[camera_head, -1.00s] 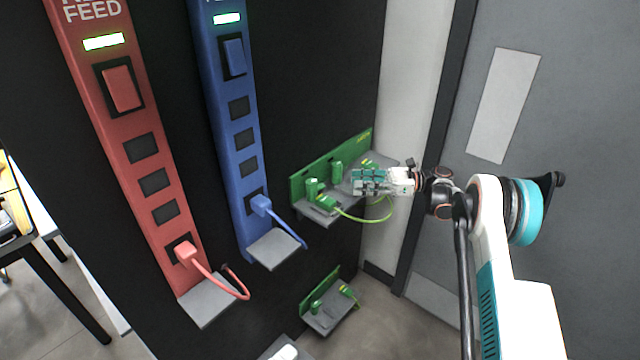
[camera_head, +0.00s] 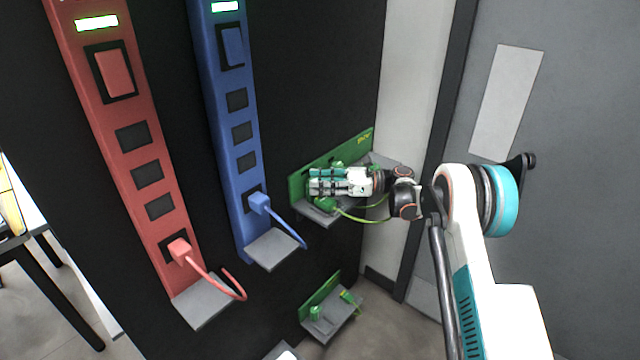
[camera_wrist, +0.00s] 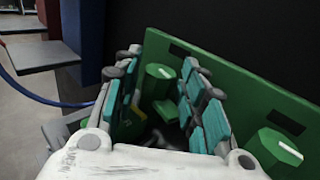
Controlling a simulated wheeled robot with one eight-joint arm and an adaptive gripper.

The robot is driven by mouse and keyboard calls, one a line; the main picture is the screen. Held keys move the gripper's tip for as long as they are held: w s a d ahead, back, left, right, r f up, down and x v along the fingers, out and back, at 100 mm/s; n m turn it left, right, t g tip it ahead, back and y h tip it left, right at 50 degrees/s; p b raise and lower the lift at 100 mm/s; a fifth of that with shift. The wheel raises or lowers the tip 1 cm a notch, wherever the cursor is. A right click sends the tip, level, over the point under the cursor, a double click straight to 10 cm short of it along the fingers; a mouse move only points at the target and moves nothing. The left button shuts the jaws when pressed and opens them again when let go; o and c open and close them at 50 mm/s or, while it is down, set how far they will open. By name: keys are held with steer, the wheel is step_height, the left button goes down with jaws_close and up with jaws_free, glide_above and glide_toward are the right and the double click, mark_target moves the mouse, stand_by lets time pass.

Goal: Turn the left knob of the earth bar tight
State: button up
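The earth bar is a green plate (camera_head: 298,191) on the black wall, with a grey shelf below it. It fills the right of the wrist view (camera_wrist: 225,83). In the head view my gripper (camera_head: 312,182) covers the left knob. The right knob (camera_wrist: 279,148) is outside the fingers, at the right of the wrist view.
A green-yellow cable (camera_head: 362,217) hangs from a green plug below my gripper. A blue strip (camera_head: 232,130) with a plugged cable and a grey shelf (camera_head: 274,250) stand to the left, then a red strip (camera_head: 127,170). A smaller green unit (camera_head: 330,310) is lower down.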

steer(key=c, duration=0.8)
steer(key=shift+s+t, duration=0.1)
steer(key=shift+t, duration=0.2)
steer(key=m+t, duration=0.2)
steer(key=s+m+t, duration=0.1)
steer(key=t, duration=0.2)
steer(key=shift+m+h, duration=0.3)
steer(key=shift+m, duration=0.1)
steer(key=m+t+h, duration=0.1)
steer(key=t, duration=0.1)
steer(key=m+t+h, duration=0.1)
steer(key=m+t, duration=0.1)
steer(key=m+t+h, duration=0.1)
steer(key=t, duration=0.1)
steer(key=shift+s+a+m+t+b, duration=0.3)
steer(key=shift+s+a+t, duration=0.1)
steer(key=m+t+h, duration=0.2)
steer(key=h, duration=0.1)
steer(key=m+t+h, duration=0.1)
steer(key=shift+s+a+t, duration=0.25)
steer(key=shift+t, duration=0.05)
steer(key=shift+a+m+t+h, duration=0.2)
steer(key=shift+m+t+h, duration=0.8)
steer(key=shift+m+h, duration=1)
steer(key=shift+h, duration=0.6)
